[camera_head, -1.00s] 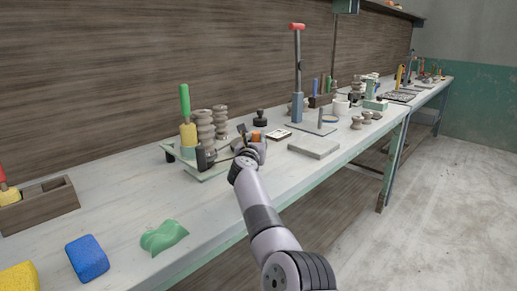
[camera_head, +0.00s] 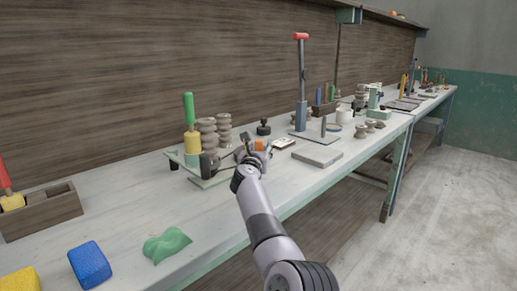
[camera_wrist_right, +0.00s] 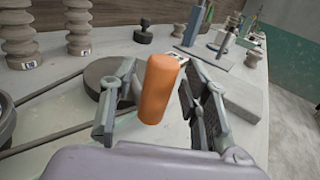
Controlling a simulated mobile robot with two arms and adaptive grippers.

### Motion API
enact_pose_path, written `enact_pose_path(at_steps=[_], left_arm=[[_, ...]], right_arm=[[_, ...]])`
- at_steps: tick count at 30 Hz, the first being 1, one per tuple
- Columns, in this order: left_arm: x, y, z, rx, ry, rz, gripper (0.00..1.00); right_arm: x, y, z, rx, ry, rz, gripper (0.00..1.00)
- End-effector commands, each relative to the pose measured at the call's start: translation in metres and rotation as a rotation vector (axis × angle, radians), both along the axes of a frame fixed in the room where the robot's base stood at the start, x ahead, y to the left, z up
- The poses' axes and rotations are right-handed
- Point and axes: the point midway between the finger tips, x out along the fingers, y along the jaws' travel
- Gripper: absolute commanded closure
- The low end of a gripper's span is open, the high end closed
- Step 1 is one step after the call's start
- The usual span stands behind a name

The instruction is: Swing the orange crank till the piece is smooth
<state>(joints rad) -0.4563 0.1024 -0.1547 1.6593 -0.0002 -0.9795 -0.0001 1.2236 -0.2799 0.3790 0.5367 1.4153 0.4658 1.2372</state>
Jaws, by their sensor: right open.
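The orange crank grip (camera_head: 260,145) is an upright cylinder at the front right of a pale green stand (camera_head: 215,181) on the bench. In the right wrist view the orange grip (camera_wrist_right: 161,88) stands between the two fingers of my right gripper (camera_wrist_right: 160,95), which is open. I cannot tell whether either finger touches it. In the head view my right gripper (camera_head: 252,146) is small and partly hidden by its own arm. A dark round disc (camera_wrist_right: 108,76) is behind the left finger. Which piece is being smoothed is unclear. My left gripper is not in view.
Ribbed clay spools (camera_head: 207,136) and a green-handled yellow tool (camera_head: 190,125) stand behind. A dark stamp (camera_head: 263,127), grey slab (camera_head: 317,155) and red-topped lever press (camera_head: 302,90) are to the right. A blue sponge (camera_head: 89,264) and green lump (camera_head: 167,244) lie at the front left.

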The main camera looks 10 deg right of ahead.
Motion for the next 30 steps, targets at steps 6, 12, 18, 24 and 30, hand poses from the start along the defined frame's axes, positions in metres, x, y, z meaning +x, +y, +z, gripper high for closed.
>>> enact_pose_path(at_steps=[6, 12, 18, 24, 30], left_arm=[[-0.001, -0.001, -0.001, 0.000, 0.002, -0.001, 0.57], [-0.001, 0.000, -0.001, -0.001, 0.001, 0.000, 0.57], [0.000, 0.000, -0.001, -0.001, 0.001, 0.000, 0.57], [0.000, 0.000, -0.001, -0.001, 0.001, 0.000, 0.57], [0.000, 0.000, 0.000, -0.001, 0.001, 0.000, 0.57]], right_arm=[[0.000, 0.000, 0.005, 0.001, -0.002, -0.001, 0.57], [0.000, 0.000, 0.038, 0.006, -0.004, 0.000, 0.57], [0.000, 0.001, 0.075, 0.003, -0.003, 0.001, 0.57], [0.000, 0.001, 0.096, 0.001, 0.000, 0.000, 0.57], [0.000, 0.000, 0.099, 0.001, 0.002, 0.000, 0.57]])
